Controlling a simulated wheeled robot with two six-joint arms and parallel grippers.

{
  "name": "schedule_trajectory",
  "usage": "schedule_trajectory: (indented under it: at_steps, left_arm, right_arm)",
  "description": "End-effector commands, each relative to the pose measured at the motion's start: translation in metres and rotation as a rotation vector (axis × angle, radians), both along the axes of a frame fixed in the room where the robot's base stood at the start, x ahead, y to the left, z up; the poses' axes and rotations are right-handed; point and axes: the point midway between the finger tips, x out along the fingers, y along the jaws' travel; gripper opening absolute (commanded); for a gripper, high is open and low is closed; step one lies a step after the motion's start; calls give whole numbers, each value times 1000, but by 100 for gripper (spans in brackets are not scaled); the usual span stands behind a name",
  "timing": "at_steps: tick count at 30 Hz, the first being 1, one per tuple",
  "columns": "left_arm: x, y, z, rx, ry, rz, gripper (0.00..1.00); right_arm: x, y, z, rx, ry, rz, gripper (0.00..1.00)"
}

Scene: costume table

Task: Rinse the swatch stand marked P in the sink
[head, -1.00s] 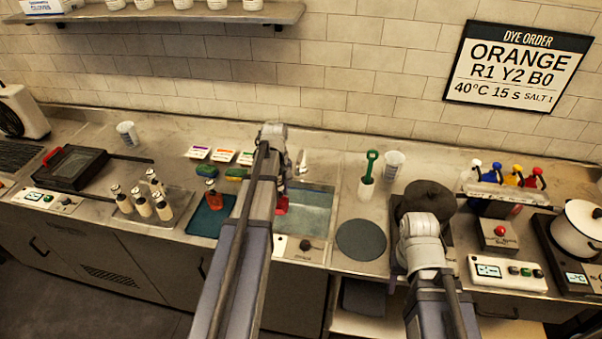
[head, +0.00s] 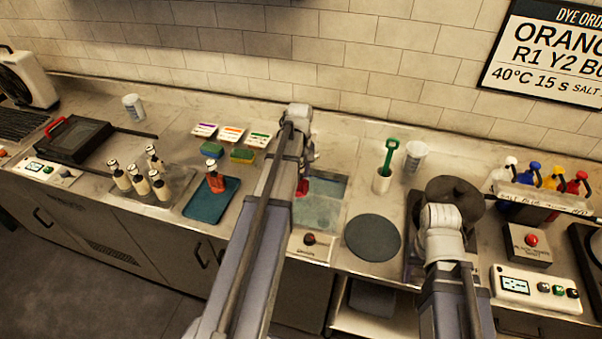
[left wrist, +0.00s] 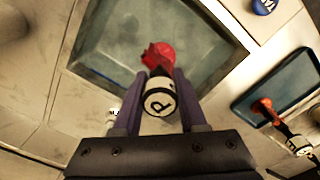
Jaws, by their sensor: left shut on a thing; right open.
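The swatch stand marked P (left wrist: 158,100) is a white cylinder with a black rim and a red swatch. My left gripper (left wrist: 157,112) is shut on it and holds it over the sink (left wrist: 100,55). In the head view the sink (head: 322,212) is partly hidden by my left arm, and the red swatch (head: 303,188) shows at its left side. I cannot tell whether the swatch touches water. My right gripper (head: 440,218) is open near the dark round pot at the right; its fingertips are hard to make out.
A teal tray (head: 205,208) left of the sink holds another stand with an orange-red swatch (head: 215,183). Several bottles stand further left. A dark round mat (head: 372,238) and a white cup with a green-handled tool (head: 382,180) are right of the sink.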

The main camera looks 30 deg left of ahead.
Motion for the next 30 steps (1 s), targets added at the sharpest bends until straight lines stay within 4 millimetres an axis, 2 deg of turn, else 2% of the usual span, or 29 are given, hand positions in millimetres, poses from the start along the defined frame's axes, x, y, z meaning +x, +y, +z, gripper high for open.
schedule_trajectory:
  at_steps: [11,30]
  left_arm:
    - [0,0,-14,0,0,0,0]
    - [0,0,-74,0,0,0,0]
  right_arm:
    - [0,0,-14,0,0,-1,50]
    - [0,0,-74,0,0,-3,50]
